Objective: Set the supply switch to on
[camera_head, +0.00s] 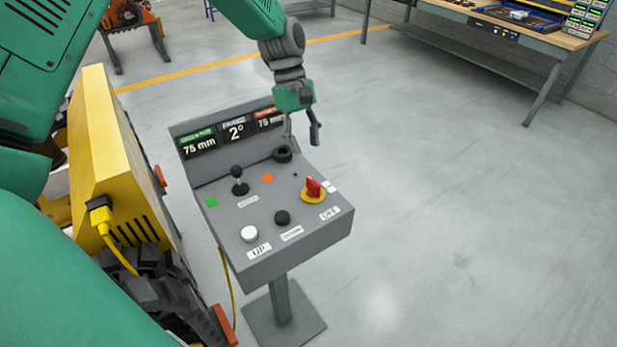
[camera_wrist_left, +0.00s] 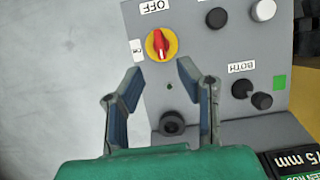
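The supply switch is a red handle on a yellow disc (camera_head: 313,190) at the right part of the grey sloped control panel (camera_head: 225,180). The switch also shows in the left wrist view (camera_wrist_left: 160,44), where its red handle lies roughly along the line towards the OFF label (camera_wrist_left: 155,6); the ON label (camera_wrist_left: 138,49) is at its left. My left gripper (camera_head: 303,138) hangs near the panel's far right edge, apart from the switch. In the left wrist view its fingers (camera_wrist_left: 160,80) are spread and empty, with the switch beyond them. My right gripper is not in view.
A black knob (camera_head: 282,154) is close to my left gripper. A black lever (camera_head: 238,182), a white button (camera_head: 249,233) and a black button (camera_head: 282,217) are also on the panel. A yellow box (camera_head: 110,160) stands at left. Floor to the right is clear.

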